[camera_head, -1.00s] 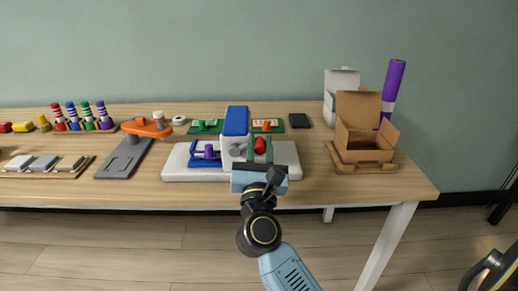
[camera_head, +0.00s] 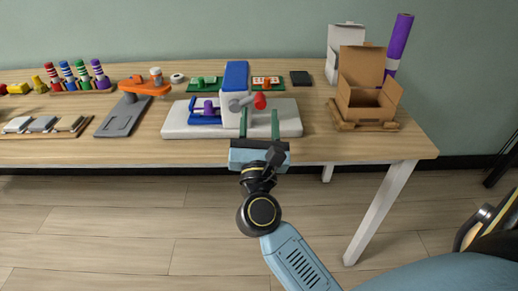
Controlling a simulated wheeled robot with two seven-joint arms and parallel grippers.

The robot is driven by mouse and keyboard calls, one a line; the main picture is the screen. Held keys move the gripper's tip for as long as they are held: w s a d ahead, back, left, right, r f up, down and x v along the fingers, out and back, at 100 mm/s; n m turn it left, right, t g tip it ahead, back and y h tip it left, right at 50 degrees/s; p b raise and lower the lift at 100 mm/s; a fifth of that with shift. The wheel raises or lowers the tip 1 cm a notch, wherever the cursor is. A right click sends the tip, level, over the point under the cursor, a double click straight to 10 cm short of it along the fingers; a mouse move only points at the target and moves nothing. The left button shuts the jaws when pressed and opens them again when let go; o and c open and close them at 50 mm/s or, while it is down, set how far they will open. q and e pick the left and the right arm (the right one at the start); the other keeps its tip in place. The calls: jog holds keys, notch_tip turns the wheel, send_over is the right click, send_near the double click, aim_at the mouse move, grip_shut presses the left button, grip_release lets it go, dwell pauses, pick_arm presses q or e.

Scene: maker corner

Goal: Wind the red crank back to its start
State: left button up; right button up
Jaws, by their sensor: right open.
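The red crank knob (camera_head: 260,101) sits at the end of a grey arm on the right side of a white-and-blue machine (camera_head: 235,85). The machine stands on a pale base plate (camera_head: 180,125) near the table's front edge. A purple piece (camera_head: 208,108) sits in a blue holder (camera_head: 197,117) left of the machine's column. My right gripper (camera_head: 259,122) is open, with its two green fingers apart over the front of the base plate. The red knob is beyond the fingertips and not held. My left gripper is not in view.
An open cardboard box (camera_head: 365,115) stands to the right. An orange-and-grey device (camera_head: 145,88) stands to the left. The tabletop between base plate and box is clear.

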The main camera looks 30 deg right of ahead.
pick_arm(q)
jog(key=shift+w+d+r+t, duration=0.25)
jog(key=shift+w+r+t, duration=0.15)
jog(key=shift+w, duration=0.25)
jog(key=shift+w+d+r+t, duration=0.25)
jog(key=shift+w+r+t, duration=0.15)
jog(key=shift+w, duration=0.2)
pick_arm(e)
jog(key=v, duration=0.8)
jog(key=shift+s+a, duration=0.15)
jog(key=shift+s, duration=0.15)
jog(key=shift+f, duration=0.1)
jog(key=shift+c, duration=0.5)
